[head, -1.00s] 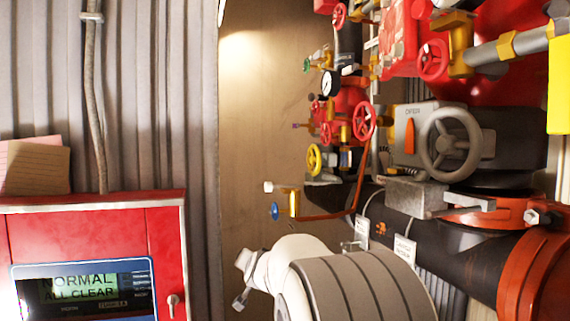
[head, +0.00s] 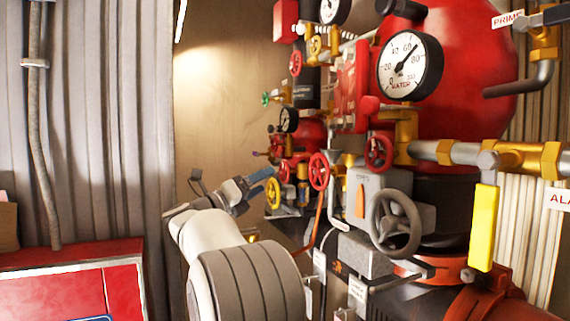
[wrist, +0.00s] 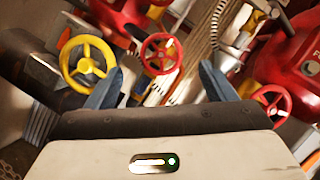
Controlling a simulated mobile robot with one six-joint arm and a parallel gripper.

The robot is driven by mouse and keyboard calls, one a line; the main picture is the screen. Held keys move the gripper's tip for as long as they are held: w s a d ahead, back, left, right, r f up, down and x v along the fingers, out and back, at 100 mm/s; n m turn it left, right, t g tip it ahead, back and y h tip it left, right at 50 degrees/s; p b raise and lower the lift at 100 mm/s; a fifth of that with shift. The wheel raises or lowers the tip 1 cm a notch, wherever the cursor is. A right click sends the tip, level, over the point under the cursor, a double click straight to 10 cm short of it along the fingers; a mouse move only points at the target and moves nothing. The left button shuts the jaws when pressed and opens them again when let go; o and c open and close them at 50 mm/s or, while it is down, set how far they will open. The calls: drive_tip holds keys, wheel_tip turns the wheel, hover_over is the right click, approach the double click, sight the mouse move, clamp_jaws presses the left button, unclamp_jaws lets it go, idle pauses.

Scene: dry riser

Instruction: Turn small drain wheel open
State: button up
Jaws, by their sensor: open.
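Several small handwheels show on the pipework; I cannot read which one is the drain wheel. A yellow wheel (head: 273,193) sits low at the left of the cluster, and it also shows in the wrist view (wrist: 86,64) beside my left finger. A red wheel (wrist: 161,54) appears between my fingers, beyond them. Another red wheel (wrist: 272,103) is right of my right finger. My gripper (head: 262,183) is open and empty, left of the valve cluster, its blue fingers (wrist: 160,72) apart. No contact with a wheel is visible. A blue wheel seen earlier is not in view.
A large grey handwheel (head: 396,223) on a grey gearbox and a yellow lever (head: 483,228) stand at the right. A pressure gauge (head: 409,67) hangs above. A red panel (head: 70,285) is at lower left. The wall left of the cluster is clear.

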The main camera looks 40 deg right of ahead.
sight(282, 172)
drive_tip(key=p+x, duration=0.3)
drive_tip(key=x, duration=0.4)
drive_tip(key=shift+d+r, duration=0.1)
drive_tip(key=shift+d, duration=0.25)
drive_tip(key=shift+c, duration=0.3)
drive_tip(key=c, duration=0.9)
drive_tip(key=shift+s, duration=0.1)
